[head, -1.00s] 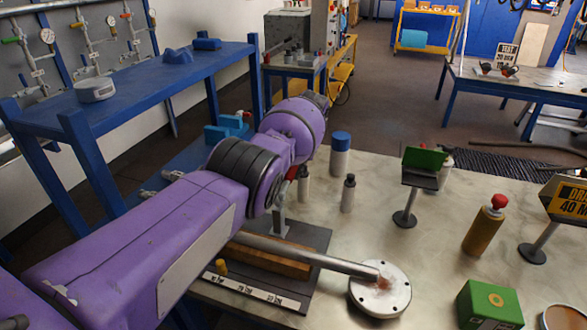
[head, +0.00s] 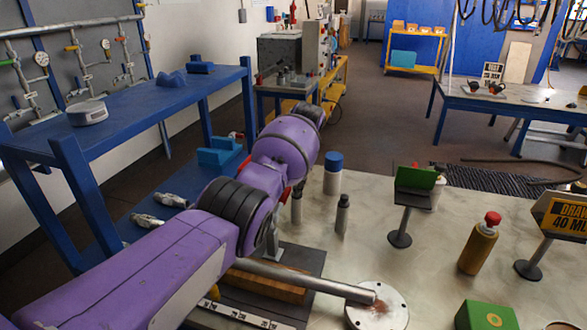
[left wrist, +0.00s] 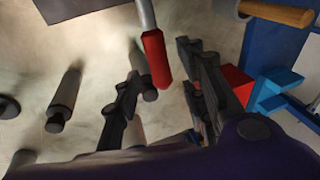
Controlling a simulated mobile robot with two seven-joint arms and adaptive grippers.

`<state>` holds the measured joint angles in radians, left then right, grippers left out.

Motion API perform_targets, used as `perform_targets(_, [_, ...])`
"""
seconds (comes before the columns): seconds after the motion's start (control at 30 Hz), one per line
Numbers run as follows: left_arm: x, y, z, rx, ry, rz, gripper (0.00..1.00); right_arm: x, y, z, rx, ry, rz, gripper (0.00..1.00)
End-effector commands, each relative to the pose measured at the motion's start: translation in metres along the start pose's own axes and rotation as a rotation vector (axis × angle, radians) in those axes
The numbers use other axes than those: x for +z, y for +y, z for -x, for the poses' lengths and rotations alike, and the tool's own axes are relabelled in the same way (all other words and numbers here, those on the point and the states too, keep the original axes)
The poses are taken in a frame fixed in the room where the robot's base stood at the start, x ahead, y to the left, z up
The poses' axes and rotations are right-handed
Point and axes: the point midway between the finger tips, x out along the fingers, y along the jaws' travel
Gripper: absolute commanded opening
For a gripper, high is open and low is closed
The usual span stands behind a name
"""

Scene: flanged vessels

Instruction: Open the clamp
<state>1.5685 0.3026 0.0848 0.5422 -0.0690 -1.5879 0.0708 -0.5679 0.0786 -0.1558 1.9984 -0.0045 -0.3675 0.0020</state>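The clamp's red handle (left wrist: 155,58) hangs from a metal rod in the left wrist view. In the head view only a bit of red handle (head: 285,195) and a grey clamp post (head: 272,240) show beside my purple arm. The clamp stands by a metal pipe with a round flange (head: 385,315) at its end. My left gripper (left wrist: 160,66) is open, its two dark fingers apart on either side of the handle's end. Whether they touch it I cannot tell. In the head view the gripper is hidden by my arm. My right gripper is not in view.
A blue-capped bottle (head: 333,175) and grey bottles (head: 342,215) stand close beyond the clamp. A green sign on a stand (head: 415,185), a red-topped bottle (head: 480,245) and a green box (head: 487,315) are to the right. A blue bench (head: 150,105) is at left.

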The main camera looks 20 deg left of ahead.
Motion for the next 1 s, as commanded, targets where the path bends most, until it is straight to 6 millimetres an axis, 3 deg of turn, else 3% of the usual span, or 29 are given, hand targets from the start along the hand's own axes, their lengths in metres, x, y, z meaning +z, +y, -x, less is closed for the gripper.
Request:
perform_targets(0.03, [-0.002,0.0,0.015,0.0,0.008,0.0,0.38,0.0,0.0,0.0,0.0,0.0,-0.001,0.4])
perform_targets(0.2, [-0.001,0.0,0.052,0.0,0.005,-0.001,0.38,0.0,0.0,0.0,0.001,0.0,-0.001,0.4])
perform_targets(0.4, [-0.001,0.0,0.079,0.0,0.002,-0.001,0.38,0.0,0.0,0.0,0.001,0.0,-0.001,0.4])
perform_targets(1.0, [0.0,0.001,0.085,0.001,0.0,-0.001,0.38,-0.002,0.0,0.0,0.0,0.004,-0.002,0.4])
